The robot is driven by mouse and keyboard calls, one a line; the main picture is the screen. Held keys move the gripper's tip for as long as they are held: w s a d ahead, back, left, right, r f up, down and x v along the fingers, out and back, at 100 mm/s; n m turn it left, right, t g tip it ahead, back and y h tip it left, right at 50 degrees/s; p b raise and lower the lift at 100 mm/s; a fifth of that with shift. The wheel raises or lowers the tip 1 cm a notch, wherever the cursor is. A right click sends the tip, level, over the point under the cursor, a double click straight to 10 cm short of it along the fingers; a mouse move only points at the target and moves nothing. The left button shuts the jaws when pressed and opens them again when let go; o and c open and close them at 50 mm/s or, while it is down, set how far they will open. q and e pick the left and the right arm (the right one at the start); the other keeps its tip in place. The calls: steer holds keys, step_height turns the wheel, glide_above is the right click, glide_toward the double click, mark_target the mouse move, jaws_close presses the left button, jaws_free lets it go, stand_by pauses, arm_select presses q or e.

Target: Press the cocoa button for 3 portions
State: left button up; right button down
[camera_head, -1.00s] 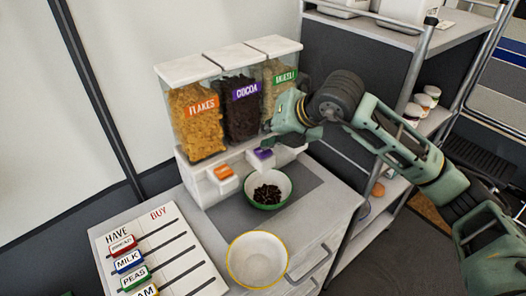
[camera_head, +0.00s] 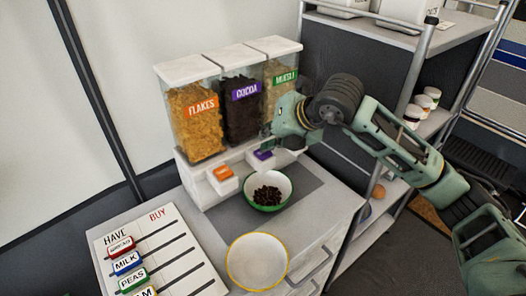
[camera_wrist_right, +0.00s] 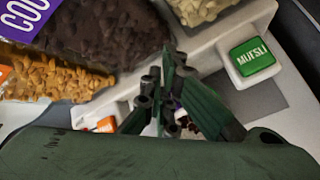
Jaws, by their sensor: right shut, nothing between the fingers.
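The dispenser's cocoa container (camera_head: 241,118), with a purple label, stands between the flakes container (camera_head: 194,120) and the muesli container (camera_head: 281,75). The purple cocoa button (camera_head: 263,155) is on the front below it. My right gripper (camera_head: 268,142) is shut and empty, its tips just above or at the cocoa button; contact is unclear. In the right wrist view, the closed fingers (camera_wrist_right: 163,105) hide most of that button. A green bowl (camera_head: 266,206) with dark cocoa pieces (camera_head: 267,195) stands below the button. My left gripper is out of view.
The orange flakes button (camera_head: 222,173) is to the left, and the green muesli button (camera_wrist_right: 252,57) shows in the right wrist view. An empty yellow-rimmed bowl (camera_head: 257,262) and a have/buy board (camera_head: 185,250) lie in front. A shelf rack (camera_head: 385,40) stands to the right.

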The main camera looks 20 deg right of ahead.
steer(key=shift+f, duration=0.25)
steer(key=shift+r, duration=0.2)
steer(key=shift+r+p, duration=0.35)
steer(key=shift+r, duration=0.45)
step_height(320, 180, up, 5)
steer(key=p, duration=0.3)
steer(key=shift+d, duration=0.15)
stand_by(2.0)
